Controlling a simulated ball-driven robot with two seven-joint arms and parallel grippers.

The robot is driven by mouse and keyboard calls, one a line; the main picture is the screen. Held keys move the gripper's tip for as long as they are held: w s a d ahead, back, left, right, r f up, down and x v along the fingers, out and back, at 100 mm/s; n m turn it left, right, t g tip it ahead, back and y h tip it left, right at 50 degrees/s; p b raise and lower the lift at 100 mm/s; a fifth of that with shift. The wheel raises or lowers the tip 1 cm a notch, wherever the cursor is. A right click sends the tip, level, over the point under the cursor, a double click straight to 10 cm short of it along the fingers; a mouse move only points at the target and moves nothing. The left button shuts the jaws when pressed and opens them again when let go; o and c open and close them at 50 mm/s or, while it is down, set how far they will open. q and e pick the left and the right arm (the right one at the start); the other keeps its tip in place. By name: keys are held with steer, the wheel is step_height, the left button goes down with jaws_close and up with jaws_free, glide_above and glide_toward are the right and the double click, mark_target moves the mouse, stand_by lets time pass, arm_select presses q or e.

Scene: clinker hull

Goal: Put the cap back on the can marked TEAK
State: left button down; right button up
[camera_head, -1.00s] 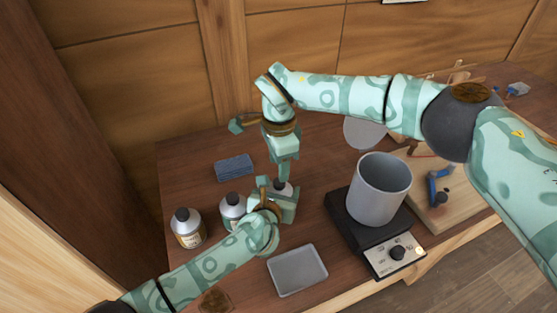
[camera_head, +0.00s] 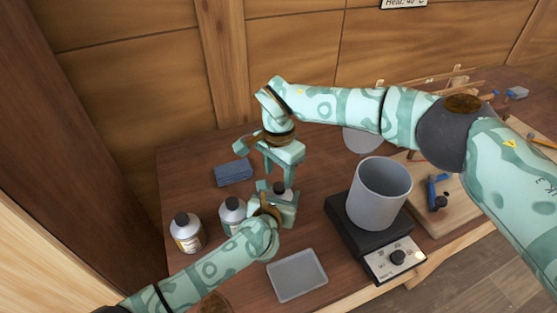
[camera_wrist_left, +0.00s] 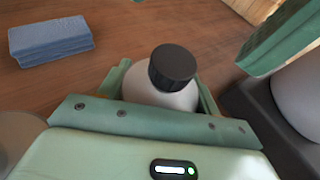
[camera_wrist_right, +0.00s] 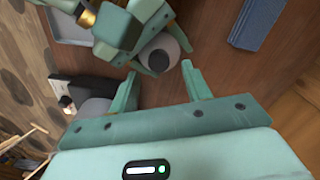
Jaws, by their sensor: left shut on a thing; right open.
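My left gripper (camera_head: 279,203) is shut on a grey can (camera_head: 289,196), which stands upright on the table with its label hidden. A black ribbed cap (camera_wrist_left: 172,67) sits on top of this can in the left wrist view; I cannot tell how tightly it is seated. My right gripper (camera_wrist_right: 159,71) is open and empty, pointing down just above the cap, with a finger to either side of it. Two more capped cans, one with a tan label (camera_head: 187,234) and one half hidden (camera_head: 231,215), stand to the left. I cannot read TEAK on any label.
A blue block (camera_head: 233,172) lies behind the cans. A grey tray (camera_head: 296,275) lies at the front. A grey pot (camera_head: 379,195) stands on a black hot plate (camera_head: 391,261) to the right. A wooden board (camera_head: 463,205) with a blue tool (camera_head: 434,193) lies beyond it.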

mark_target(277, 187)
steer(key=shift+f, duration=1.95)
steer(key=c, duration=1)
steer(key=m, duration=0.6)
steer(key=shift+m, duration=0.4)
steer(key=o, duration=1.1)
steer(key=shift+c, duration=0.2)
steer(key=shift+s+a, duration=0.15)
steer(key=shift+r, duration=0.1)
